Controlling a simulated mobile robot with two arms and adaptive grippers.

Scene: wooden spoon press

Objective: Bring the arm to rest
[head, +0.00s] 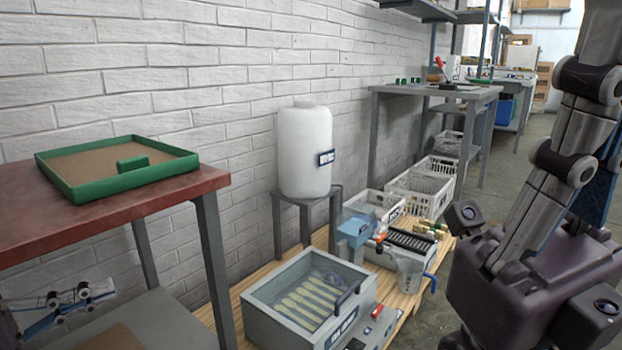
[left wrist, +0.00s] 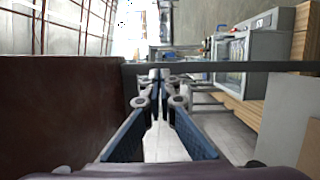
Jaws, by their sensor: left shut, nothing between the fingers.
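My left gripper (head: 106,288) is at the lower left of the head view, beside the red-topped table (head: 150,205) and lower than its top. Its fingers point right, over the grey lower shelf (head: 165,325). In the left wrist view its fingers (left wrist: 158,76) come together at the tips with nothing between them. The red tabletop fills the left of that view, close beside the fingers; I cannot tell whether they touch it. My right arm shows at the right of the head view, but I make out no right gripper.
A green-rimmed tray (head: 60,178) lies on the red table. A grey basin with several spoon shapes (head: 262,288) stands on a wooden pallet (head: 235,292). A white tank (head: 305,155) stands on a grey stool behind. White crates (head: 420,190) line the wall. Floor shows at the right.

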